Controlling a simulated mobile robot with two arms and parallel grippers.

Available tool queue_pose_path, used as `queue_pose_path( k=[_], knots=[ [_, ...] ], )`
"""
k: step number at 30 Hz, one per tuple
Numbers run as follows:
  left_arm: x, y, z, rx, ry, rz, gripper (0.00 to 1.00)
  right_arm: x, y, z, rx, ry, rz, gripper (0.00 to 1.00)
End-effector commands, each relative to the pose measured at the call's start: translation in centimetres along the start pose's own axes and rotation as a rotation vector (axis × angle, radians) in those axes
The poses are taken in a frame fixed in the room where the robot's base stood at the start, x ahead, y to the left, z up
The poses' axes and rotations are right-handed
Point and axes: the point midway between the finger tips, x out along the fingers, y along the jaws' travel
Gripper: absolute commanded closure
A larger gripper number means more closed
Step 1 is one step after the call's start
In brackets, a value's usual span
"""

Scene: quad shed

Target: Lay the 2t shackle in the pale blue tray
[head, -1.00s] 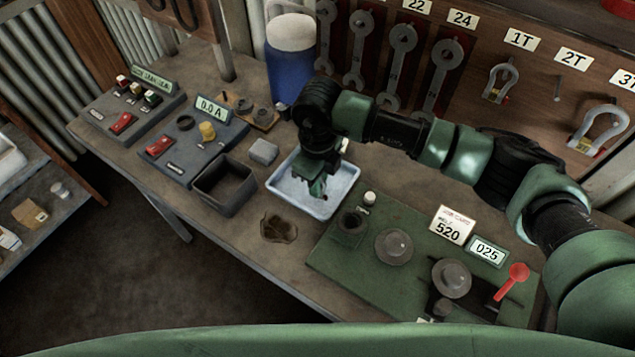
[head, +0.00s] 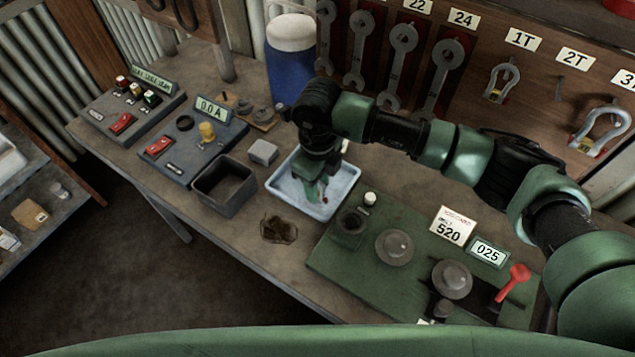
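The pale blue tray (head: 349,176) lies on the bench in the middle of the head view. My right gripper (head: 316,194) points down into the tray, low over its floor. A small reddish spot shows by the fingertips. It may be part of the 2t shackle, but the gripper hides most of that spot and I cannot tell whether the fingers are open or shut. The peg under the 2T label (head: 575,57) on the tool board holds no shackle. My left gripper is not in view.
A dark open bin (head: 225,187) and a small grey block (head: 263,152) stand left of the tray. A green test plate with round weights (head: 394,246) lies to the right. Shackles hang under the 1T (head: 502,80) and 3T labels (head: 602,128).

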Motion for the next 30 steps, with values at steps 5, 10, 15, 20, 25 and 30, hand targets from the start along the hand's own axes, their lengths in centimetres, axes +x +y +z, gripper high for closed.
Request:
queue_pose_path(
  k=[5,10,15,20,25,30],
  knots=[
    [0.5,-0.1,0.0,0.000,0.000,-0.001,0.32,-3.2,-0.1,0.2,-0.003,-0.006,-0.005,0.67],
    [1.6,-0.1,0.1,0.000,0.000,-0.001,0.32,-7.2,-0.1,0.1,-0.002,-0.005,-0.004,0.67],
    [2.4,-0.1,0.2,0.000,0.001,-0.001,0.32,-10.4,-0.1,0.1,-0.001,-0.003,-0.003,0.67],
    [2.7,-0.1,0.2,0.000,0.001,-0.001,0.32,-12.1,0.0,0.1,0.000,-0.002,-0.002,0.67],
    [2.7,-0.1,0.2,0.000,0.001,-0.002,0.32,-12.6,0.0,0.0,0.000,0.000,0.000,0.67],
    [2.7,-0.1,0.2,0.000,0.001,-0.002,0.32,-12.6,0.0,0.0,0.000,0.000,0.000,0.67]
  ],
)
